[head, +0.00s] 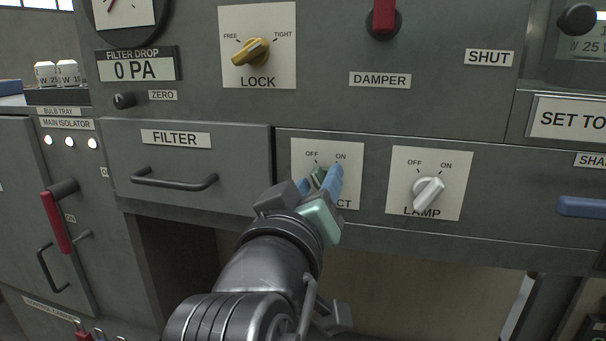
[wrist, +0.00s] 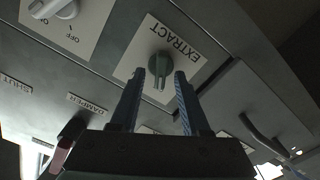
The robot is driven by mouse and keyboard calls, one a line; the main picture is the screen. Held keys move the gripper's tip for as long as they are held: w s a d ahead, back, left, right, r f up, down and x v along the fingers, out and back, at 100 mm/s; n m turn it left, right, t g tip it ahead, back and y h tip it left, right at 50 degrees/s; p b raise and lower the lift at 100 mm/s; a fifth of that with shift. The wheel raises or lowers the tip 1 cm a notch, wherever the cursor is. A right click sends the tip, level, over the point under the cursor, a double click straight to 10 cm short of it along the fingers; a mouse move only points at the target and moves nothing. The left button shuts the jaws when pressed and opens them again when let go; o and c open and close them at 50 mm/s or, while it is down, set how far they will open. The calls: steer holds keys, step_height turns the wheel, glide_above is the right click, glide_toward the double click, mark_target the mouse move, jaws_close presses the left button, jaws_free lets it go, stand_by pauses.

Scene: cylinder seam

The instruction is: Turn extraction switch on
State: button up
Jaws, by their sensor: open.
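The extraction switch is a dark green knob (head: 318,175) on a white plate marked OFF and ON, its lower label partly covered by my gripper. In the wrist view the same knob (wrist: 160,66) sits on the upside-down EXTRACT plate (wrist: 189,43). My gripper (head: 320,182) is open, with one blue finger on each side of the knob. In the wrist view the fingertips (wrist: 161,75) stand left and right of the knob, with small gaps visible. I cannot tell whether they touch it or which mark it points to.
The LAMP knob (head: 428,192) is close on the right. The FILTER drawer (head: 190,175), with a bar handle, is on the left. Above are the yellow LOCK knob (head: 251,52) and the red DAMPER handle (head: 383,18). An open recess lies below the panel.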

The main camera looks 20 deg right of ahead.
steer(key=shift+c, duration=0.2)
jaws_close()
steer(key=shift+m, duration=0.4)
steer(key=m+b, duration=0.3)
steer(key=m, duration=0.2)
steer(key=shift+d, duration=0.15)
steer(key=m+b, duration=0.1)
steer(key=m, duration=0.2)
steer(key=m+b, duration=0.2)
steer(key=m, duration=0.1)
steer(key=shift+s+d, duration=0.2)
stand_by(0.5)
steer(key=shift+o, duration=0.2)
jaws_free()
